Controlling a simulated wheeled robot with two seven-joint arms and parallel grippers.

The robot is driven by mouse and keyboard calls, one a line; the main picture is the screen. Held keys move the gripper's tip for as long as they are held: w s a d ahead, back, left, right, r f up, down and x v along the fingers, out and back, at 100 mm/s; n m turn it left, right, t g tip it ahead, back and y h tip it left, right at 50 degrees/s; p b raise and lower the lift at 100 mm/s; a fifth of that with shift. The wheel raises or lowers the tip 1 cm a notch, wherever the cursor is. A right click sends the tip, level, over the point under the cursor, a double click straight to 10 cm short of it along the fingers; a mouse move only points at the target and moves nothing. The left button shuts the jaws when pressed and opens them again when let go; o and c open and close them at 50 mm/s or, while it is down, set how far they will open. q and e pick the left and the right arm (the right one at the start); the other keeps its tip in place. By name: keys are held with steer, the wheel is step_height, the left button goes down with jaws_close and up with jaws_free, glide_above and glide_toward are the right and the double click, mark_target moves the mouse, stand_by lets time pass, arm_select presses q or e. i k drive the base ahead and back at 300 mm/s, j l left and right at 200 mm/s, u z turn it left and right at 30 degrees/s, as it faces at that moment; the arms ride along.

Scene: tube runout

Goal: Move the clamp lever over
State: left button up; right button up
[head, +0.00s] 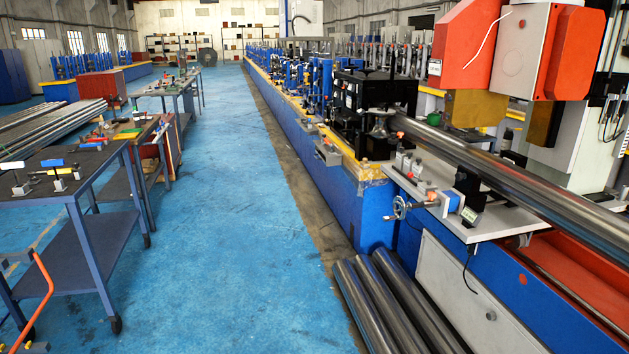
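I cannot single out the clamp lever for certain. On the tube line at the right, a grey plate (490,218) carries a small handwheel (402,206) at its front left corner. A black bracket (466,184) stands under a long steel tube (520,178) on this plate. A blue block and a small black display (471,215) sit at its front edge. Several small red-topped parts (407,160) stand at the plate's left end. Neither of my grippers is in view.
A dark-topped cart (85,180) with small tools stands at the left, with more benches behind it. Several steel tubes (385,300) lie on the floor against the machine. An orange rail (45,290) is at the lower left. The blue floor aisle (225,220) between is clear.

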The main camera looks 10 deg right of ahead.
mark_target(410, 174)
steer(key=i+l+z, duration=0.5)
steer(key=i, duration=0.2)
steer(key=i+z, duration=0.35)
steer(key=z, duration=0.3)
steer(key=i+j+z, duration=0.1)
steer(key=z, duration=0.35)
steer(key=i+j+z, duration=0.15)
steer(key=j+z, duration=0.4)
steer(key=j, duration=0.15)
steer(key=i+j+z, duration=0.15)
steer(key=j+z, duration=0.15)
steer(key=i+j, duration=0.1)
steer(key=j, duration=0.65)
steer(key=j+z, duration=0.15)
steer(key=j, duration=0.65)
steer(key=i, duration=0.05)
